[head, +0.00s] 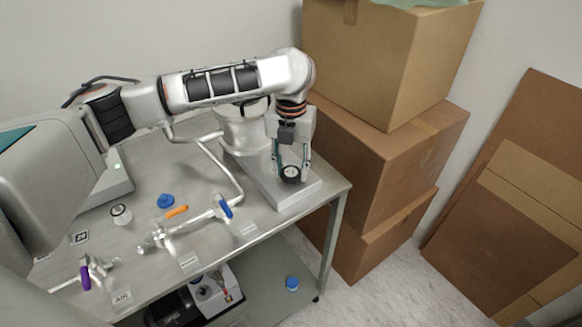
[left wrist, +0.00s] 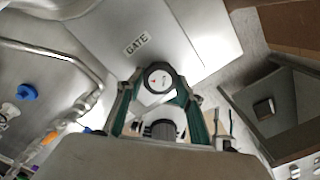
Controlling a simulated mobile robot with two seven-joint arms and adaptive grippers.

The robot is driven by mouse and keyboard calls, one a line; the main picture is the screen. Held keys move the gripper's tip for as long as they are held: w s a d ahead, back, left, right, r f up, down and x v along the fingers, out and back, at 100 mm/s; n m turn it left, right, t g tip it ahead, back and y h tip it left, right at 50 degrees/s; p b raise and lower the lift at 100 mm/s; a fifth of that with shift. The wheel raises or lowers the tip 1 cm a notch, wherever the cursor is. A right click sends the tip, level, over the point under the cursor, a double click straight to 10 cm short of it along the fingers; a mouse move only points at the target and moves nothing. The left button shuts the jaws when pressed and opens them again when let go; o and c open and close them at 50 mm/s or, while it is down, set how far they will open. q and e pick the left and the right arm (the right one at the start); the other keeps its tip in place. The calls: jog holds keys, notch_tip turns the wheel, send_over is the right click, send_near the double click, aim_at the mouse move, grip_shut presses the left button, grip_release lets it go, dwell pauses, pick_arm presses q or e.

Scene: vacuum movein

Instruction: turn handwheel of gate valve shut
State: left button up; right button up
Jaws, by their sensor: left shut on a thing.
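The gate valve's handwheel (head: 291,174) is a small dark round wheel with a white face at the right end of the bench. In the left wrist view the wheel (left wrist: 158,79) shows a pale dial with a red mark, and a "GATE" label (left wrist: 137,43) lies on the plate behind it. My left gripper (head: 290,168) points down over the wheel, its two green-sided fingers shut on opposite sides of the rim. The fingers and wrist hide part of the wheel and the valve body. My right gripper is not in view.
The metal bench (head: 200,188) carries pipework with a blue-handled valve (head: 225,208), an orange handle (head: 176,211), a purple handle (head: 85,278) and a blue cap (head: 166,201). Stacked cardboard boxes (head: 385,150) stand close right of the bench. A pump (head: 215,292) sits below.

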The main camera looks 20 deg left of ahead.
pick_arm(q)
jog(key=m, duration=0.3)
jog(key=shift+m, duration=0.4)
jog(key=m, duration=0.5)
jog(key=shift+m, duration=0.7)
jog(key=o, duration=1.1)
